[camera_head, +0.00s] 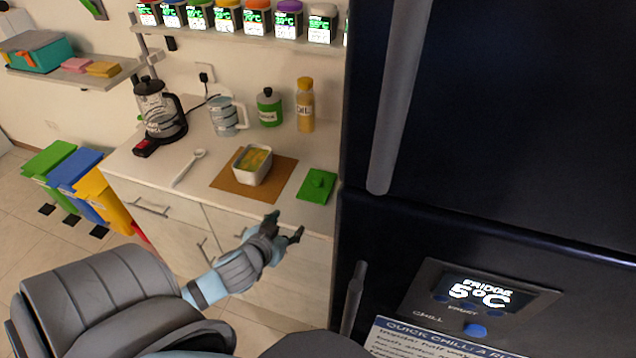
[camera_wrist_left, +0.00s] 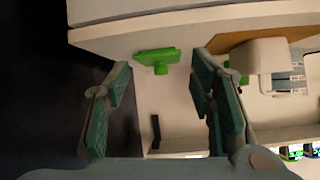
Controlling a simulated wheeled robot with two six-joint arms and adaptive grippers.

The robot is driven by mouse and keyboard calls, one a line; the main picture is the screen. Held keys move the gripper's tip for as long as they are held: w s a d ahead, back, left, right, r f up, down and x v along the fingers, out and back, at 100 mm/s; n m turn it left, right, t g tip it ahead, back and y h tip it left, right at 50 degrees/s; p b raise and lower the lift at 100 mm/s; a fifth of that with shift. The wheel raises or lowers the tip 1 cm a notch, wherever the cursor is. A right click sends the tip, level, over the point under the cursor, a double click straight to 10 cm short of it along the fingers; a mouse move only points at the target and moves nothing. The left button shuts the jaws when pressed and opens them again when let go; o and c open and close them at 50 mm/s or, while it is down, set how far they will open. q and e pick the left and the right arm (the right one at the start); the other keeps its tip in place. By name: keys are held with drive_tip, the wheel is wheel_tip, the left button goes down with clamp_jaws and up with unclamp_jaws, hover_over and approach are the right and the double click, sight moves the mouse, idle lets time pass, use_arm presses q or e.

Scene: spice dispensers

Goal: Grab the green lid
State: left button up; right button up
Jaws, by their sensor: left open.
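The green lid (camera_head: 316,186) is a flat square with a small knob. It lies on the counter right of the brown mat, near the dark fridge. In the left wrist view the lid (camera_wrist_left: 157,58) shows between and beyond the fingers. My left gripper (camera_head: 286,227) is in front of the counter's front edge, a little to the lower left of the lid and apart from it. It is open and empty; its spread fingers also show in the left wrist view (camera_wrist_left: 160,105). My right gripper is not in view.
A white container with yellow contents (camera_head: 252,164) stands on the brown mat (camera_head: 226,182). The fridge (camera_head: 480,130) closes off the right side.

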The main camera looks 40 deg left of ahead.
sight(316, 179)
use_arm(q)
drive_tip(key=w+a+t, duration=0.1)
drive_tip(key=w+a+r+h, duration=0.1)
drive_tip(key=w, duration=0.1)
drive_tip(key=w+r+t, duration=0.1)
drive_tip(key=w, duration=0.1)
drive_tip(key=shift+w+a+r+m+t+h, duration=0.1)
drive_tip(key=shift+a+r+m+t+h, duration=0.2)
drive_tip(key=shift+a, duration=0.1)
drive_tip(key=b+x, duration=0.2)
drive_tip(key=x, duration=0.5)
drive_tip(key=b+x, duration=0.3)
drive_tip(key=x, duration=0.3)
drive_tip(key=shift+w+a+b, duration=0.3)
drive_tip(key=shift+w, duration=0.05)
drive_tip(key=shift+r, duration=0.1)
clamp_jaws()
